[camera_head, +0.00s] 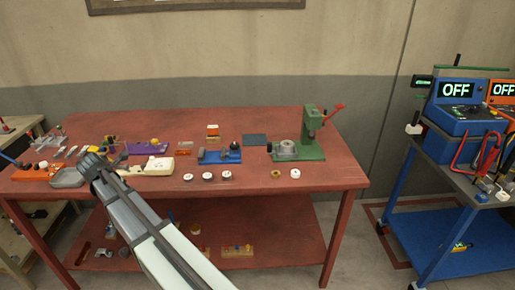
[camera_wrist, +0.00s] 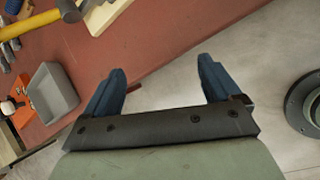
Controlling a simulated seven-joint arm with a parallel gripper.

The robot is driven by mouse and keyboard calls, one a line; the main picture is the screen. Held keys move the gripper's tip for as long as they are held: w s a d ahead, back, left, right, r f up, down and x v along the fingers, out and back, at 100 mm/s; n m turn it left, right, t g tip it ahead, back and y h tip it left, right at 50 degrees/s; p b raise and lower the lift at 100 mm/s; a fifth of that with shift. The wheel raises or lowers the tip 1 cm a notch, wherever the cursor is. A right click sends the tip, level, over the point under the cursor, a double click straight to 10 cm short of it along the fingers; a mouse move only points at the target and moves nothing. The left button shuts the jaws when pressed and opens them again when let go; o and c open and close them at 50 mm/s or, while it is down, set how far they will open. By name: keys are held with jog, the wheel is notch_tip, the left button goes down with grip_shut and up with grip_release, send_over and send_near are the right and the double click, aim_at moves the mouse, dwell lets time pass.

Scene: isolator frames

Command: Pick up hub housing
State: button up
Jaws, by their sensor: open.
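No part is plainly marked as the hub housing, and I cannot tell which one it is. Candidates are several small round white parts (camera_head: 208,177) near the table's front edge, another white one (camera_head: 295,173) to the right beside a small tan ring (camera_head: 275,174), and a larger grey round part (camera_head: 286,148) on the green press base. My gripper (camera_head: 88,158) is over the left part of the red table, left of these parts. In the wrist view my gripper (camera_wrist: 160,68) has its two blue fingers spread wide, with nothing between them.
A grey tray (camera_head: 67,179) lies under and left of my gripper; it also shows in the wrist view (camera_wrist: 47,108). A blue fixture (camera_head: 220,156) and the upright green press (camera_head: 311,130) stand on the red table (camera_head: 240,190). A blue cart (camera_head: 440,235) stands right.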

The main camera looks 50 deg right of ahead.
jog(key=shift+m+g+h, duration=0.5)
jog(key=s+d+r, duration=0.1)
jog(key=d, duration=0.4)
jog(key=s+d+r, duration=0.1)
jog(key=d, duration=0.4)
jog(key=s+d+r, duration=0.1)
jog(key=d, duration=0.4)
jog(key=shift+d+r, duration=0.25)
jog(key=shift+d, duration=0.1)
jog(key=s+d+r+m+g, duration=0.1)
jog(key=s+d+r, duration=0.15)
jog(key=d, duration=0.45)
jog(key=s+d+r, duration=0.1)
jog(key=s+d, duration=0.3)
jog(key=d, duration=0.4)
jog(key=m+g+h, duration=0.2)
jog(key=g, duration=0.1)
send_near(287, 144)
jog(key=shift+s+d+f, duration=0.15)
jog(key=shift+d+f, duration=0.75)
jog(key=shift+d, duration=0.25)
jog(key=shift+a+x, duration=0.2)
jog(key=shift+x, duration=3)
jog(key=shift+w, duration=0.2)
jog(key=c, duration=1.4)
